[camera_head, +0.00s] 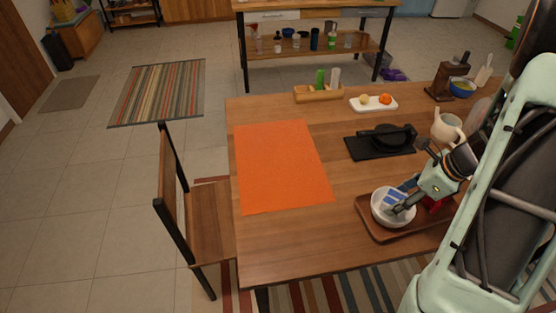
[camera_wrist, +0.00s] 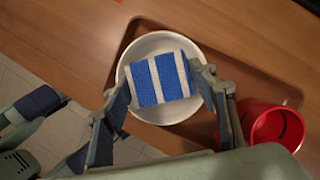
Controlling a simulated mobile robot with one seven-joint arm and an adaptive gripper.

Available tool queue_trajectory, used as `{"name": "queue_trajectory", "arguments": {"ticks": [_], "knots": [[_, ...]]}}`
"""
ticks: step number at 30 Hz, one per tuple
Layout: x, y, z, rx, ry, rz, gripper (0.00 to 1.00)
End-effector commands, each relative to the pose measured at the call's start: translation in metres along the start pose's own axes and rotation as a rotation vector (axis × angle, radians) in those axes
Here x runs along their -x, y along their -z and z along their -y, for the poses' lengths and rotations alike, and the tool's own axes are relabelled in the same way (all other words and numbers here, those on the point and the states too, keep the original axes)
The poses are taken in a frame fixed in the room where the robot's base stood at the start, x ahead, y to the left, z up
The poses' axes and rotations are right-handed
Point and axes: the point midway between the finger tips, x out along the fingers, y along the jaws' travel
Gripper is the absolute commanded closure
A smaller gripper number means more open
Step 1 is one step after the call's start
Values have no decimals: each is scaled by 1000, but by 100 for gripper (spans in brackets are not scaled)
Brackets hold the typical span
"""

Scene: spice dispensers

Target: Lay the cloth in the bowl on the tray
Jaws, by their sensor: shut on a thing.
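The cloth (camera_head: 391,197) is a small blue and white striped piece; it also shows in the wrist view (camera_wrist: 158,80). My gripper (camera_head: 402,205) is shut on it, with one finger at each side of the cloth in the wrist view (camera_wrist: 165,80). The cloth is over the mouth of the white bowl (camera_wrist: 150,42); whether it touches the bowl's bottom I cannot tell. The bowl stands on the brown wooden tray (camera_head: 400,235) at the table's front right. The fingers hide parts of the bowl's rim.
A red cup (camera_wrist: 285,122) stands right of the bowl. Behind the tray are a dark pot on a black board (camera_head: 375,148) and a cream jug (camera_head: 446,128). An orange placemat (camera_head: 280,165) lies to the left. A chair (camera_head: 205,220) stands at the table's left side.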

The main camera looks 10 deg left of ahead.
Motion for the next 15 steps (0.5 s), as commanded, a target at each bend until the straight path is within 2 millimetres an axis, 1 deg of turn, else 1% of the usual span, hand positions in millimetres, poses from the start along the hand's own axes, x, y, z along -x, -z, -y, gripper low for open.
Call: {"name": "queue_trajectory", "arguments": {"ticks": [15], "knots": [[-8, 3, 0, 0, 0, 0, 69]]}}
